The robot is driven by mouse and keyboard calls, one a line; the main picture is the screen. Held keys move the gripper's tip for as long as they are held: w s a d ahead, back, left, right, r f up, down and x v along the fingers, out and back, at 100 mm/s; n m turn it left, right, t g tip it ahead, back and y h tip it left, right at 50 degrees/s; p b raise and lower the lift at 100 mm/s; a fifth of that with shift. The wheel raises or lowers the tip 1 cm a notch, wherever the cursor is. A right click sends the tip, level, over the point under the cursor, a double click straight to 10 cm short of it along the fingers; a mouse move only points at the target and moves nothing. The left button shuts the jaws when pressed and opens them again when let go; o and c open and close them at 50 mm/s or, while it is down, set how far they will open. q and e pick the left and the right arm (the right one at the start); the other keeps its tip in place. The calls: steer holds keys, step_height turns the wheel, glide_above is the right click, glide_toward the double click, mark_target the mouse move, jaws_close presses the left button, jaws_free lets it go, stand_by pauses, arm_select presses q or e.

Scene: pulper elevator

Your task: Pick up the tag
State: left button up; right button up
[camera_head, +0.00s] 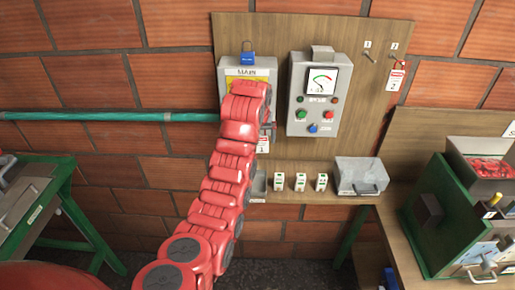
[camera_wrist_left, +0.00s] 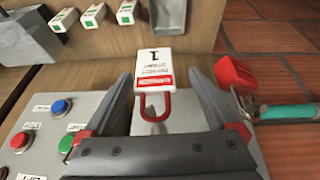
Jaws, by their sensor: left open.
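A white tag with a red band, the number 1 and a red loop (camera_wrist_left: 153,70) shows in the left wrist view, in front of the grey box. In the head view a small part of this tag (camera_head: 263,146) shows below the box, beside my arm. My left gripper (camera_wrist_left: 160,75) is open, with one finger on each side of the tag and its loop. I cannot tell whether the fingers touch it. In the head view my red arm mostly hides the gripper. A second tag (camera_head: 395,79) hangs from the hook marked 2. My right gripper is not in view.
The grey MAIN box (camera_head: 232,72) with a blue padlock-like piece (camera_head: 248,59) is behind my arm. A control panel (camera_head: 312,95) stands close right. Below are several small white-green blocks (camera_head: 300,181) and a grey bin (camera_head: 360,176). A red handle (camera_wrist_left: 236,76) is near the right finger.

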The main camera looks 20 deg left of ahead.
arm_select(q)
steer(key=shift+w+d+r, duration=0.1)
steer(key=shift+w+d, duration=0.05)
steer(key=shift+w, duration=0.05)
steer(key=shift+d, duration=0.2)
steer(key=c, duration=0.5)
steer(key=shift+s+a, duration=0.15)
steer(key=shift+s, duration=0.05)
jaws_close()
steer(key=shift+w+a+r, duration=0.1)
steer(key=shift+r, duration=0.05)
steer(key=shift+r+b, duration=0.3)
steer(key=shift+r, duration=0.15)
steer(key=shift+r, duration=0.1)
